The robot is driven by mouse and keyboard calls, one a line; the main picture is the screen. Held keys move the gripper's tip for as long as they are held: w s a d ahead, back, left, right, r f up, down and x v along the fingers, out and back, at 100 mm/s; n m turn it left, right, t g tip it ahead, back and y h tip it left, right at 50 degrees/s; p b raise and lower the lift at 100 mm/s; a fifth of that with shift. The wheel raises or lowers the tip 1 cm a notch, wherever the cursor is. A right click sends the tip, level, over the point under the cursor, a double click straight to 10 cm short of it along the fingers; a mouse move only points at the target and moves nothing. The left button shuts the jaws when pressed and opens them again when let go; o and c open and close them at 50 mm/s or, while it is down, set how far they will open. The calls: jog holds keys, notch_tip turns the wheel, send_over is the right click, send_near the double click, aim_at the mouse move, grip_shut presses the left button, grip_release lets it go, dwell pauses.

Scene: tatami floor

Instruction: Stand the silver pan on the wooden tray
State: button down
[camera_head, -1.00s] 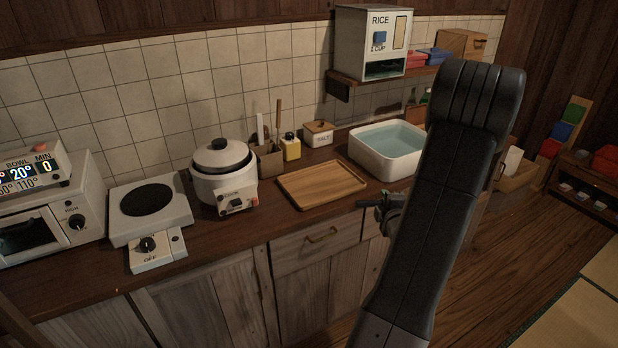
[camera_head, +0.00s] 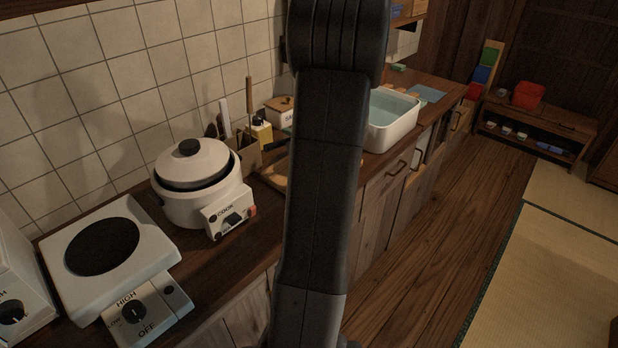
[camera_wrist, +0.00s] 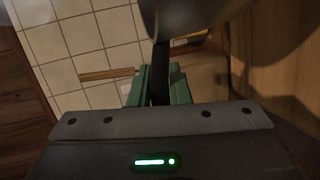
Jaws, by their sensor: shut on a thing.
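My gripper (camera_wrist: 158,85) has green fingers shut on the dark handle (camera_wrist: 160,65) of the pan. The pan's rounded dark-grey body (camera_wrist: 200,18) fills the top of the wrist view, beyond the fingers. In the head view my arm hides the gripper and most or all of the pan; a short dark bar shows just left of the arm. The wooden tray (camera_head: 273,175) lies on the counter, largely hidden behind my arm, with its left part showing. I cannot tell how high the pan is over the tray.
A white rice cooker (camera_head: 195,190) stands left of the tray, with a hot plate (camera_head: 108,250) farther left. A utensil holder (camera_head: 246,158), yellow bottle (camera_head: 262,131) and lidded box (camera_head: 282,108) stand along the wall. A water-filled basin (camera_head: 392,122) is to the right.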

jog(key=f+b, duration=0.2)
jog(key=d+f+n+g+y+b, duration=0.1)
jog(key=f+b, duration=0.1)
jog(key=f, duration=0.1)
jog(key=f+y+b, duration=0.1)
jog(key=f+b, duration=0.1)
jog(key=f, duration=0.1)
jog(key=shift+w+d+n, duration=0.2)
jog(key=shift+n, duration=0.2)
dwell(0.3)
jog(key=c, duration=1.3)
grip_release()
jog(key=shift+f, duration=0.1)
jog(key=shift+c, duration=0.2)
jog(key=v, duration=1.2)
jog(key=shift+r+p, duration=0.25)
jog(key=shift+p, duration=0.1)
